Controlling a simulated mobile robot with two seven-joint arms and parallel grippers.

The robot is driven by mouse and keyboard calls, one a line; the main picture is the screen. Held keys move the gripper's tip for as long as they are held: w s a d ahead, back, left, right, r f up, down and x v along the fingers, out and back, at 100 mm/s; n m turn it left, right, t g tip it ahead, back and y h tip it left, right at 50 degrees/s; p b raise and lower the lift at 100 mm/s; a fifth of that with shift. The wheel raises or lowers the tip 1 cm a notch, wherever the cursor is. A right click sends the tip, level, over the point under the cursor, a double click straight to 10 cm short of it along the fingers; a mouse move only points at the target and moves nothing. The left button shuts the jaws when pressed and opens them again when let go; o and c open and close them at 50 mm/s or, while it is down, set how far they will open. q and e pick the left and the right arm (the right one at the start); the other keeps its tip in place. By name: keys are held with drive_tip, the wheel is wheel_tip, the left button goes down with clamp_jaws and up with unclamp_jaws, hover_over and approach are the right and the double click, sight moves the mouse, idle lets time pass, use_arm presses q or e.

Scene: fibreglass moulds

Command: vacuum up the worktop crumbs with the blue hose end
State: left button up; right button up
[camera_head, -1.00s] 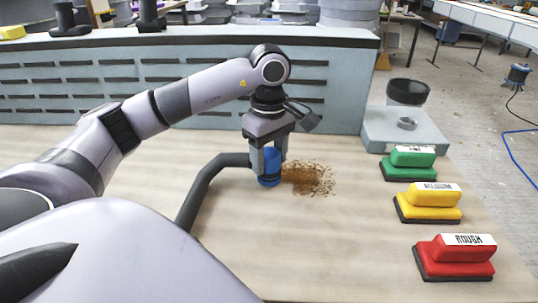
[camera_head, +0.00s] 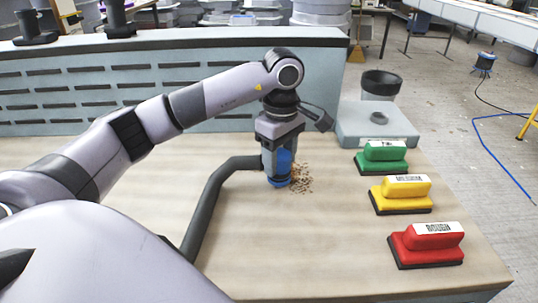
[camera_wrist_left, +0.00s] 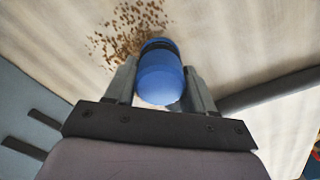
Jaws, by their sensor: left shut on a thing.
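My left gripper (camera_head: 279,160) is shut on the blue hose end (camera_head: 283,172) and holds it pointing down at the worktop (camera_head: 330,250). The left wrist view also shows the blue hose end (camera_wrist_left: 160,78) between the two fingers (camera_wrist_left: 158,88). A dark grey hose (camera_head: 209,200) runs from it to the left and toward me. Brown crumbs (camera_head: 302,179) lie in a small patch at the right side of the hose end. The crumbs (camera_wrist_left: 125,28) show just beyond the hose end in the left wrist view. My right gripper is not in view.
Green (camera_head: 384,152), yellow (camera_head: 402,190) and red (camera_head: 428,240) sanding blocks stand along the worktop's right side. A slotted grey panel (camera_head: 120,90) closes off the back. The front middle is clear.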

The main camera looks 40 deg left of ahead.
use_arm(q)
drive_tip(key=shift+w+d, duration=1.6)
drive_tip(key=shift+d, duration=0.25)
drive_tip(key=shift+w+a+f, duration=0.1)
drive_tip(key=shift+w+a, duration=0.65)
drive_tip(key=shift+w, duration=0.15)
drive_tip(key=shift+s+a, duration=1.3)
drive_tip(key=shift+a, duration=0.3)
drive_tip(key=shift+s+a+b, duration=0.15)
drive_tip(key=shift+s+a, duration=1.15)
drive_tip(key=shift+a, duration=0.25)
drive_tip(key=shift+s+a+b, duration=0.15)
drive_tip(key=shift+s+a, duration=1.1)
drive_tip(key=shift+a, duration=0.25)
drive_tip(key=shift+w+a, duration=0.75)
drive_tip(key=shift+w, duration=0.15)
drive_tip(key=shift+w+d+r+p, duration=0.2)
drive_tip(key=shift+w+d+p, duration=0.45)
drive_tip(key=shift+d, duration=0.05)
drive_tip(key=shift+w+d+p, duration=0.4)
drive_tip(key=shift+w+d, duration=0.8)
drive_tip(key=shift+d, duration=0.2)
drive_tip(key=shift+w+d+f+p, duration=0.1)
drive_tip(key=shift+w+d+p, duration=0.1)
drive_tip(key=shift+w+d, duration=0.95)
drive_tip(key=shift+w+d+p, duration=0.2)
drive_tip(key=shift+w+d, duration=0.75)
drive_tip(key=shift+d, duration=0.35)
